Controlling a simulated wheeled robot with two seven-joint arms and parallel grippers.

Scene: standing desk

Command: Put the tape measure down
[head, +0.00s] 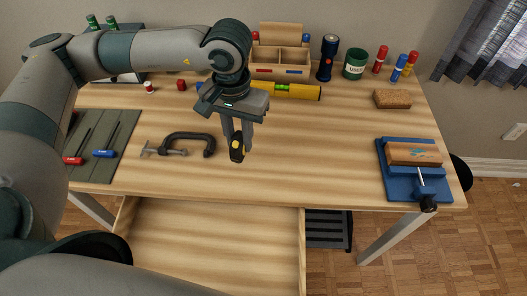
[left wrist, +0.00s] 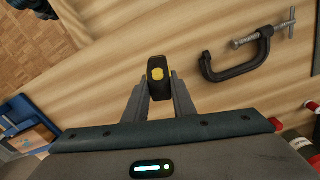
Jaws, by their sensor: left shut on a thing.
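The tape measure (head: 237,152) is black with a yellow disc on its side. My left gripper (head: 237,138) is shut on it, fingers pointing down, over the middle of the wooden desk (head: 310,150). In the left wrist view the tape measure (left wrist: 157,75) sits between the two fingertips of the left gripper (left wrist: 158,90). I cannot tell whether its underside touches the desk top. My right gripper is not in view.
A C-clamp (head: 190,143) lies left of the gripper. A grey mat (head: 112,135) with screwdrivers is further left. A yellow level (head: 300,91) lies behind, and a blue vise (head: 400,185) stands right. The desk between is clear; an open drawer (head: 215,235) is in front.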

